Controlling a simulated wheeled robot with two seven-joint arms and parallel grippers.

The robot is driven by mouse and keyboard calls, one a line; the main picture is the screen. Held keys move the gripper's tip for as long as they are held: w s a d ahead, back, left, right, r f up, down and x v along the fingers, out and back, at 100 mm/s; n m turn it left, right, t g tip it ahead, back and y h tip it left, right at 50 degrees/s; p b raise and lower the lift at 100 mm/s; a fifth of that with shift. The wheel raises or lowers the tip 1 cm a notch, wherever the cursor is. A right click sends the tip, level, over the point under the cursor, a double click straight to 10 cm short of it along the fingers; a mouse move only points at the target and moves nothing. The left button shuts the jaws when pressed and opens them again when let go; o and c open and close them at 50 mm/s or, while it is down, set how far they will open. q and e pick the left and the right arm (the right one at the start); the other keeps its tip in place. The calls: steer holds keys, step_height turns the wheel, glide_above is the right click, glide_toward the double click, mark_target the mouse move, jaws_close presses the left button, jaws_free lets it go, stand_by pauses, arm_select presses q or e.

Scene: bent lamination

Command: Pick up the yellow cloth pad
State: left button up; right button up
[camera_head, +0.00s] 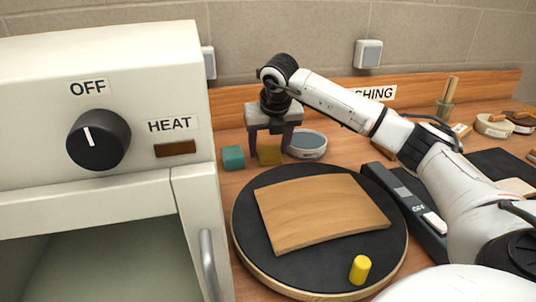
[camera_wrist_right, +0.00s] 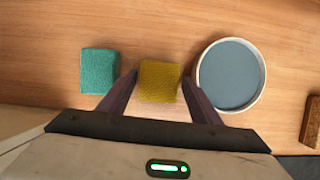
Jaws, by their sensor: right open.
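The yellow cloth pad (camera_head: 269,154) is a small mustard-coloured block on the wooden bench. In the right wrist view the pad (camera_wrist_right: 159,81) lies between the two fingertips of my right gripper (camera_wrist_right: 160,78). In the head view my right gripper (camera_head: 271,146) points down over the pad, and its fingers partly cover it. The gripper is open, with a narrow gap to the pad on each side; whether it touches is hard to tell. My left gripper is not in view.
A teal pad (camera_wrist_right: 98,71) lies left of the gripper and a round tin with a grey-blue top (camera_wrist_right: 229,75) close to its right. A dark turntable (camera_head: 290,179) bears a curved wooden panel (camera_head: 320,212) and a yellow cylinder (camera_head: 360,269). An oven (camera_head: 190,130) stands at left.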

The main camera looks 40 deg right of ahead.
mark_target(269, 151)
steer(key=c, duration=0.8)
steer(key=shift+r, duration=0.15)
step_height(269, 151, up, 10)
steer(key=shift+f, duration=0.1)
steer(key=shift+o, duration=1)
steer(key=shift+c, duration=0.6)
